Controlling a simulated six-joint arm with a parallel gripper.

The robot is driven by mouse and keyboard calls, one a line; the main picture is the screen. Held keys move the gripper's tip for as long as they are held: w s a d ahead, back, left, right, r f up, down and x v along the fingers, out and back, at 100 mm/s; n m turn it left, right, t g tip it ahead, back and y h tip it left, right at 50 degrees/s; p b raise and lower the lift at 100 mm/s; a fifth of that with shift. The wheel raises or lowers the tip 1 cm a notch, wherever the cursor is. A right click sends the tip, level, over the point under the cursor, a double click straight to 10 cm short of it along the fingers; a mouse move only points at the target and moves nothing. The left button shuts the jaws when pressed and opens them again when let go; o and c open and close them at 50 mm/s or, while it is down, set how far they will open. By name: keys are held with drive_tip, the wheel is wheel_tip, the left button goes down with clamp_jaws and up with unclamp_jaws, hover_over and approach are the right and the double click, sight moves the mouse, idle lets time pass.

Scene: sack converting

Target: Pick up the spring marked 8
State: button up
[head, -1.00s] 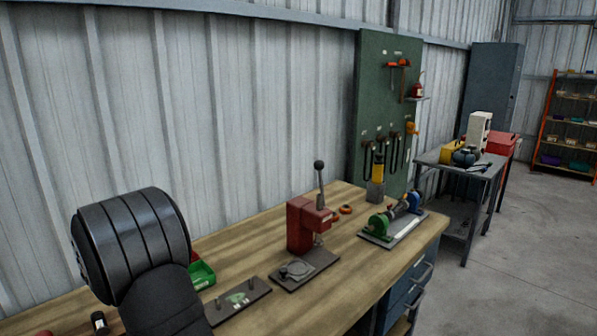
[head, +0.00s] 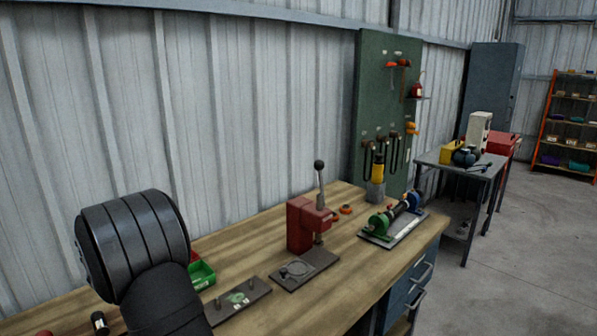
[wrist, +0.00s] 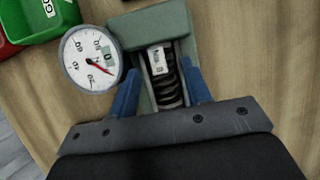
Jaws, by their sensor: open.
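In the wrist view a dark coil spring (wrist: 167,84) with a small white label sits in a grey-green holder (wrist: 180,18). The mark on the label is too small to read, so I cannot tell if it is 8. My gripper (wrist: 160,68) is open, its two blue fingers apart at either side of the spring. I cannot tell whether either finger touches the spring or the holder. In the head view my arm fills the lower left, and neither the gripper nor this spring can be made out.
A round dial gauge (wrist: 92,60) with a red needle is close to the left finger. A green bin (wrist: 38,18) lies beyond it. On the wooden bench (head: 235,245) stand a red lever press (head: 300,222) and a green-and-blue fixture (head: 379,223).

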drive_tip(key=shift+w+d+f, duration=0.2)
drive_tip(key=shift+f, duration=0.45)
clamp_jaws()
drive_tip(key=shift+r, duration=0.2)
idle(0.3)
drive_tip(key=shift+r, duration=3.35)
